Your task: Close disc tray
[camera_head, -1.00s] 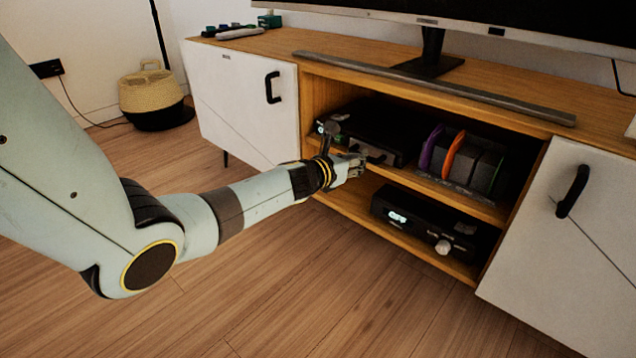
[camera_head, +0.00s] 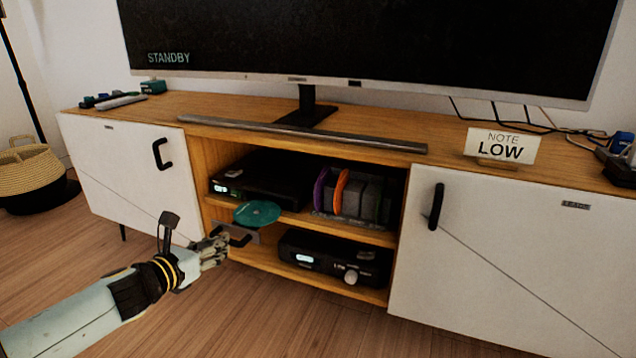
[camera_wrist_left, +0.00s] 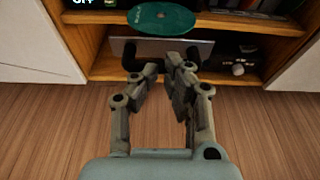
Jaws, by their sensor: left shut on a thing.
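The disc tray (camera_head: 240,236) sticks out from the black disc player (camera_head: 262,180) on the upper shelf of the cabinet. A teal disc (camera_head: 257,213) lies on it; the disc also shows in the left wrist view (camera_wrist_left: 161,18). The tray has a grey front panel (camera_wrist_left: 152,45) with a black handle (camera_head: 232,238). My left gripper (camera_head: 218,246) is at this handle, shut on it. In the left wrist view the fingers (camera_wrist_left: 161,78) hide the middle of the handle. My right gripper is not in view.
Upright coloured cases (camera_head: 345,195) stand right of the player. A black amplifier (camera_head: 325,262) with a silver knob sits on the lower shelf. White doors with black handles flank the opening (camera_head: 130,175). A TV (camera_head: 360,40) and a soundbar (camera_head: 300,133) are on top. The floor in front is clear.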

